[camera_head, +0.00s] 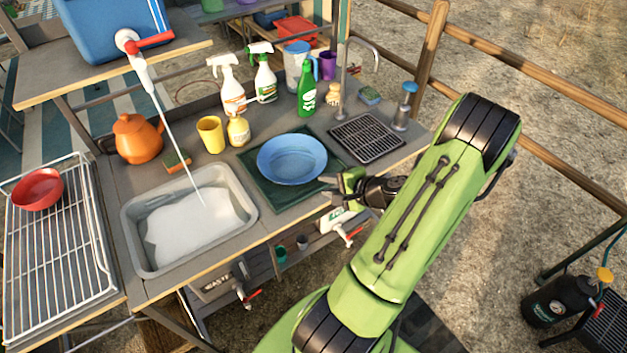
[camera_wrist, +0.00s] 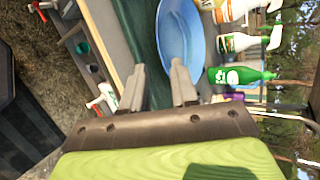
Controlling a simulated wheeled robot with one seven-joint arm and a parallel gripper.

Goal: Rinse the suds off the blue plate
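The blue plate (camera_head: 292,158) lies face up on a dark green mat (camera_head: 262,190) on the counter. I cannot make out suds on it at this size. My gripper (camera_head: 328,187) is at the plate's near right side, low by the counter's front edge. In the wrist view its two fingers (camera_wrist: 160,85) are apart with nothing clearly between them, and one overlaps the rim of the plate (camera_wrist: 178,40). I cannot tell whether they touch. A thin white stream (camera_head: 172,132) runs from the red-handled tap (camera_head: 143,43) into a grey tub (camera_head: 250,212) of white, sudsy liquid.
A wire rack (camera_head: 60,260) with a red bowl (camera_head: 38,189) stands left. An orange teapot (camera_head: 138,138), yellow cup (camera_head: 210,134), spray bottles (camera_head: 232,85) and green bottle (camera_head: 307,90) stand behind. A dark drain grate (camera_head: 367,138) and faucet (camera_head: 345,80) are right of the plate.

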